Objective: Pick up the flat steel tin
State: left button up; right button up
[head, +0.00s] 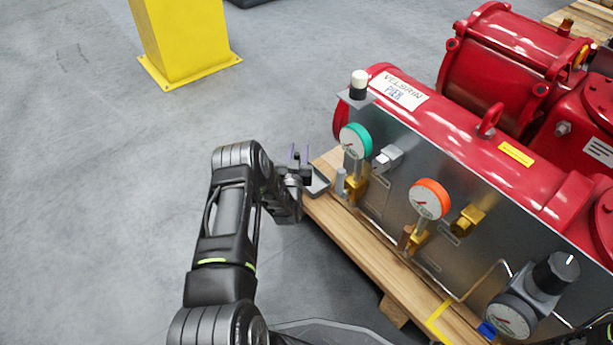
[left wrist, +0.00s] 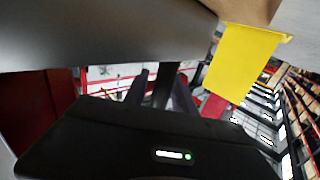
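A flat grey piece, which looks like the steel tin (head: 319,183), lies at the near left corner of the wooden pallet, partly hidden by my left gripper. My left gripper (head: 300,155) is right beside it on its left, with two thin purplish fingers standing apart. In the left wrist view, the fingers (left wrist: 160,90) also show apart, with a dark upright bar between them. A large smooth grey surface (left wrist: 100,40) fills the upper left there, very close; it may be the tin. I cannot tell whether the fingers touch it. My right gripper is not in view.
The pallet (head: 355,235) carries a red valve actuator (head: 470,130) with a grey panel, a green-rimmed gauge (head: 355,141) and an orange-rimmed gauge (head: 429,199) close right of the gripper. A yellow post (head: 185,45) stands behind. The floor at left is clear.

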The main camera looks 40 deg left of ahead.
pick_arm(q)
grip_shut()
dwell(1.1)
